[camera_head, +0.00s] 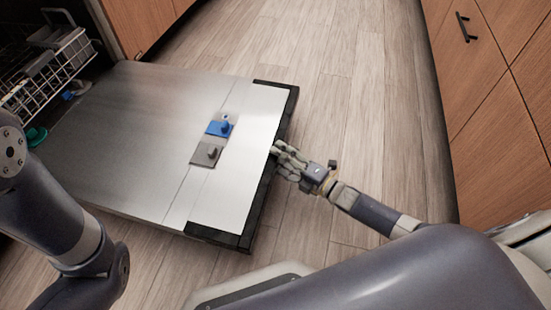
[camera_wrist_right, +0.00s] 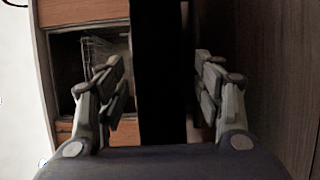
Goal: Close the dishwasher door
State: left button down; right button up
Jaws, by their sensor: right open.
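The dishwasher door (camera_head: 130,130) is open, folded down nearly flat, with a steel inner face and a dark outer rim. My right gripper (camera_head: 279,158) is at the door's free edge, near the middle of that edge. In the right wrist view, my right gripper (camera_wrist_right: 161,78) is open, with a finger on each side of a dark upright band that looks like the door's edge (camera_wrist_right: 162,115). Gaps show beside the band, and I cannot tell if either finger touches it. My left arm shows at the lower left, but its gripper is out of view.
A white wire rack (camera_head: 55,75) stands in the dishwasher opening at the upper left. A blue dispenser part (camera_head: 219,128) and a grey one (camera_head: 207,152) sit on the door. Wooden drawers (camera_head: 490,110) stand at the right. Bare plank floor (camera_head: 350,90) lies between.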

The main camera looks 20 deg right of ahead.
jog(key=shift+b+x, duration=0.3)
jog(key=shift+x, duration=0.7)
jog(key=shift+c, duration=0.3)
